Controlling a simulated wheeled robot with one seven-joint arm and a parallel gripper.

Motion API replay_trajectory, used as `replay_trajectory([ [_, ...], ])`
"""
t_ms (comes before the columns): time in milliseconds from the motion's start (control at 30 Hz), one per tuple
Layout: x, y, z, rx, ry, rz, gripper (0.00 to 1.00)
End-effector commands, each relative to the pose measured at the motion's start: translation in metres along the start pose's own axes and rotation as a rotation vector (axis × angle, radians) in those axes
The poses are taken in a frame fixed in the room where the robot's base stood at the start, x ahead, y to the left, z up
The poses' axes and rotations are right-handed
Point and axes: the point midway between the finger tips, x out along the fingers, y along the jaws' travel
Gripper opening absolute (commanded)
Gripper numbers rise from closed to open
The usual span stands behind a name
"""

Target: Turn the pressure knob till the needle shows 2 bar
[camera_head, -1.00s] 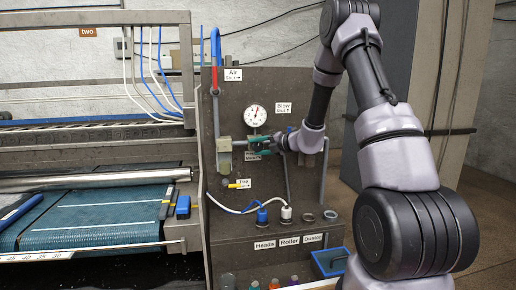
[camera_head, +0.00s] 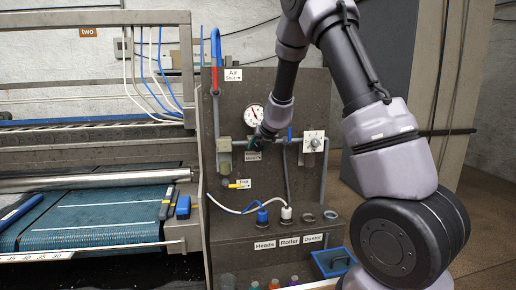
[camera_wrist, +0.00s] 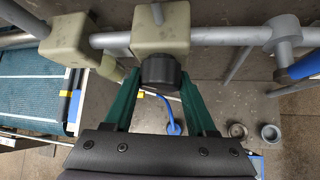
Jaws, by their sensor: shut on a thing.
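The black pressure knob (camera_wrist: 161,70) sits on a beige regulator body (camera_wrist: 160,27) on the grey pipe in the wrist view. My gripper (camera_wrist: 160,80) has its green fingers on either side of the knob and is shut on it. In the head view my gripper (camera_head: 250,142) is at the pipe just below the gauge, and hides the knob.
A white box with a round dial (camera_head: 313,141) is on the panel to the right. A beige valve body (camera_head: 224,145) is to the left. Hoses and sockets lie below.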

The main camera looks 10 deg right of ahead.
Motion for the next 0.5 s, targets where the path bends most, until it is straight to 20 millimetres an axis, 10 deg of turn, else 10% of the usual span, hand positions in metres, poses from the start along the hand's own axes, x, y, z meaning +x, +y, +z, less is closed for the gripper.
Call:
replay_trajectory([
  [500, 0.0008, 0.002, -0.0016, -0.289, 0.001, -0.284, 0.01],
])
